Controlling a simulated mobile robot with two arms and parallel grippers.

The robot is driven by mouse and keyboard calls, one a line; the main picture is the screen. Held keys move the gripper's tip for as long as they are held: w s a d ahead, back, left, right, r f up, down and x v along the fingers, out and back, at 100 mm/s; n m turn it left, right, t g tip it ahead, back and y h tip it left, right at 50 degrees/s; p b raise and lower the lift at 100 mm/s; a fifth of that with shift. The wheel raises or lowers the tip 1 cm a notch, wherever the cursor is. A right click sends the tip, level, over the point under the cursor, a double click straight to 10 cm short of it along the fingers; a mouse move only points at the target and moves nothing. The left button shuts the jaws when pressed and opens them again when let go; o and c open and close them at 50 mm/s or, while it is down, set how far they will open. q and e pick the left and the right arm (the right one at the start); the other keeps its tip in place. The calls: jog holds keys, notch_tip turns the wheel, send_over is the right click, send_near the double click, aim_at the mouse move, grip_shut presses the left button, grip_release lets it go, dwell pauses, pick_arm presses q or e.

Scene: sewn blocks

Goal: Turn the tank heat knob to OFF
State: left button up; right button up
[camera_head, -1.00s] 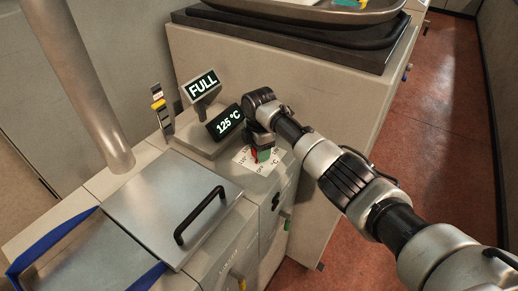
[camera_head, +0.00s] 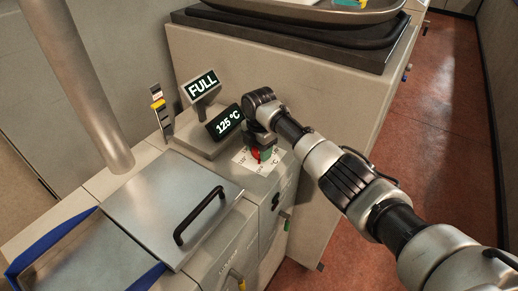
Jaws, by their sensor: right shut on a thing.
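The tank heat knob (camera_head: 257,155) sits on a white dial plate (camera_head: 243,161) on the machine's top. A red part and a green part show at it, below my gripper. My right gripper (camera_head: 262,146) comes down over the knob from above and is shut on it, hiding most of it. The knob's exact pointing direction cannot be told. The dial lettering is small and partly covered. A display (camera_head: 223,123) behind the knob reads 125 °C. My left gripper is not in view.
A sign reading FULL (camera_head: 202,87) stands behind the display. A metal lid with a black handle (camera_head: 200,215) lies to the left, near a thick grey pipe (camera_head: 85,85). A large cabinet (camera_head: 330,85) stands close behind my right arm. Red floor (camera_head: 440,110) is clear at right.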

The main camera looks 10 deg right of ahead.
jog(key=o, duration=0.9)
jog(key=shift+r, duration=0.1)
notch_tip(320, 180, up, 11)
jog(key=b, duration=0.2)
jog(key=shift+b, duration=0.3)
